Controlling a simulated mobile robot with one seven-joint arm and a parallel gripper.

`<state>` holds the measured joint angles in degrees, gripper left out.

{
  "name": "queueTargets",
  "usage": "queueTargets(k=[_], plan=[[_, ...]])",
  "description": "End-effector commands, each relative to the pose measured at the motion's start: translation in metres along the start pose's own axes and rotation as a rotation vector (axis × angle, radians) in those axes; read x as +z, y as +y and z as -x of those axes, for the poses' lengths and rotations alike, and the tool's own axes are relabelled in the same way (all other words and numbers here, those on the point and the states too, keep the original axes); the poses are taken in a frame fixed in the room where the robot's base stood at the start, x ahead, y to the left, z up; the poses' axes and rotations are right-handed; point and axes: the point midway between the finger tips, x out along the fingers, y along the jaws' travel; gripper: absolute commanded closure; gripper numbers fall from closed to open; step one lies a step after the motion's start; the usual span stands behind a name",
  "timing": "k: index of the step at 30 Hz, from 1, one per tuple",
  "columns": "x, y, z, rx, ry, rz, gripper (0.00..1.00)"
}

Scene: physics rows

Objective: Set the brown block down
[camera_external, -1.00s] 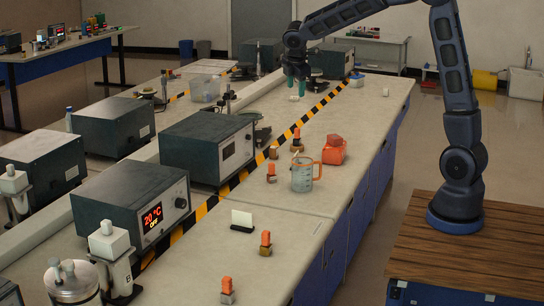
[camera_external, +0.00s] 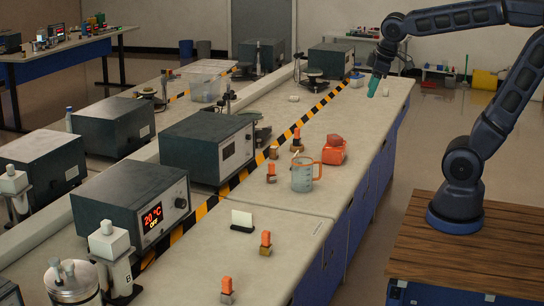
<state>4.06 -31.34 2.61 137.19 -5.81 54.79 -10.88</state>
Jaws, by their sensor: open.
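My gripper (camera_external: 373,86), with teal fingers, is in the air near the right edge of the long bench, pointing down. No block shows in it. A brownish-gold block (camera_external: 265,251) sits under an orange one (camera_external: 266,238) near the front. I cannot tell which of these is the task's brown block.
A clear jug with an orange handle (camera_external: 303,175) stands beside the orange container. Small block stacks (camera_external: 271,173) stand nearby. Grey instrument boxes (camera_external: 208,148) line the left beyond a yellow-black stripe. A clear bin (camera_external: 205,89) is farther back. The bench's right side is mostly clear.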

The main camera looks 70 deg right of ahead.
Motion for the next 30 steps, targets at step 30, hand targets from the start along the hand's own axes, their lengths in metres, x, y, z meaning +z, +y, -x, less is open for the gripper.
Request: queueTargets(k=[30], plan=[[0.074, -0.04, 0.005, -0.107, 0.076, -0.229, 0.5]])
